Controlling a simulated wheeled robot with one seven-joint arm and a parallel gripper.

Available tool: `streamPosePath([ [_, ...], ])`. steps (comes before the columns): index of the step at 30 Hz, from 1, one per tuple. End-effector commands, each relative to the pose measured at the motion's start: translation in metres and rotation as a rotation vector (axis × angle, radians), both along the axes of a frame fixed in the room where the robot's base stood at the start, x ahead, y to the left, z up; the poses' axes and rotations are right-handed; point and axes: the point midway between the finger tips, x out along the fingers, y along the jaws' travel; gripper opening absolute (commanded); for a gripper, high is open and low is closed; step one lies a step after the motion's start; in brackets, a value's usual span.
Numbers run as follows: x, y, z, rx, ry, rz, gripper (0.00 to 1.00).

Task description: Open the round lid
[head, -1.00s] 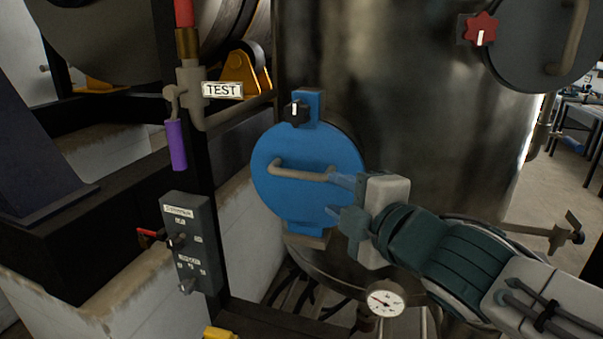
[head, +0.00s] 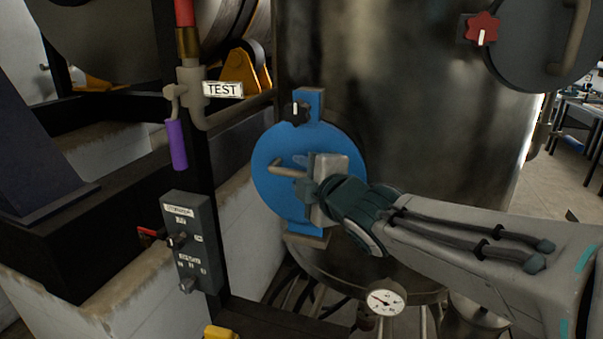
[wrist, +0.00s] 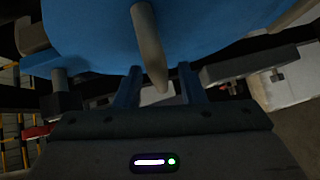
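The blue round lid (head: 272,172) sits on the side of the large metal tank, flat against its opening as far as I can tell. A beige bar handle (head: 284,169) runs across its face, and a black knob (head: 296,112) sits on the blue bracket at its top. My gripper (head: 300,174) is in front of the lid and hides the handle's right part. In the wrist view the handle (wrist: 149,48) points down into the gap between the two blue fingers (wrist: 160,88). The fingers are apart, with space visible beside the handle.
A dark round lid (head: 535,45) with a red knob (head: 481,29) is at upper right. A grey control box (head: 190,240), a purple-handled valve (head: 176,145) and a TEST label (head: 222,89) stand left. A pressure gauge (head: 385,302) is below the lid.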

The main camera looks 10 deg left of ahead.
Motion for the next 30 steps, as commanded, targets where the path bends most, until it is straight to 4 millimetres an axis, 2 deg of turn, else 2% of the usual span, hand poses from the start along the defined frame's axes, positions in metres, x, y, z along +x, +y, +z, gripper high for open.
streamPosePath([
  [12, 0.0041, 0.0038, -0.0012, -0.001, -0.001, 0.000, 0.36],
  [16, 0.0040, 0.0037, -0.0011, -0.001, 0.000, 0.000, 0.00],
  [30, -0.0003, 0.0041, -0.0077, -0.002, -0.025, 0.001, 0.00],
])
